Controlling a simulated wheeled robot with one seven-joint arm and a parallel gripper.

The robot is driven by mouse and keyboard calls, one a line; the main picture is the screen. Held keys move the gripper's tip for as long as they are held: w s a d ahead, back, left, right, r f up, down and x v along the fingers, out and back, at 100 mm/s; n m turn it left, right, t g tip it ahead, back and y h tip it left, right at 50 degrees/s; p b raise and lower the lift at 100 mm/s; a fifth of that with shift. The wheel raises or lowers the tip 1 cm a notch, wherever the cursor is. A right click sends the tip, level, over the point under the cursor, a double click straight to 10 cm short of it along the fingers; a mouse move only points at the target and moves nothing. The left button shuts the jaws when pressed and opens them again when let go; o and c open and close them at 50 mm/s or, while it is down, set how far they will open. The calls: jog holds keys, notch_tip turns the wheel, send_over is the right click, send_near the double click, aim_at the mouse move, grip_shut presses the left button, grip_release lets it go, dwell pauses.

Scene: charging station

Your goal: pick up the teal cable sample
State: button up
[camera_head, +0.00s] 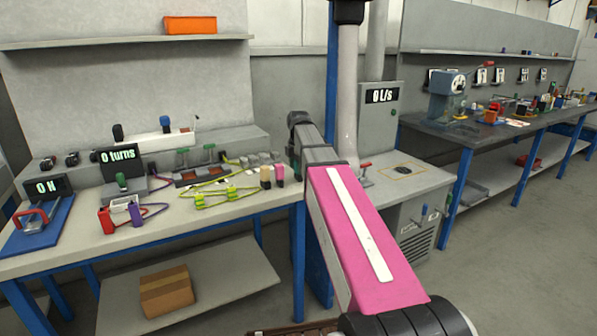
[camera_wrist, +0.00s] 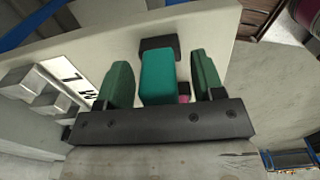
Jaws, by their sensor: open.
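The teal cable sample (camera_wrist: 158,78) is a small teal block in the wrist view. It lies between the two dark green fingers of my gripper (camera_wrist: 159,66). The fingers are open, with a gap showing on each side of the sample. A black piece (camera_wrist: 158,47) shows just beyond its top end. The picture does not show how far the fingers reach down around it.
In the wrist view, a small pink piece (camera_wrist: 184,92) sits close beside the right finger, and grey blocks (camera_wrist: 48,98) stand to the left. In the head view, tan (camera_head: 265,176) and pink (camera_head: 280,174) samples stand near the right end of the pale bench (camera_head: 150,240), beside yellow-green cables (camera_head: 225,196).

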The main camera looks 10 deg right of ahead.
jog(key=shift+f, duration=0.2)
jog(key=shift+c, duration=0.3)
jog(key=c, duration=0.9)
jog(key=shift+c, duration=0.2)
jog(key=shift+r, duration=0.15)
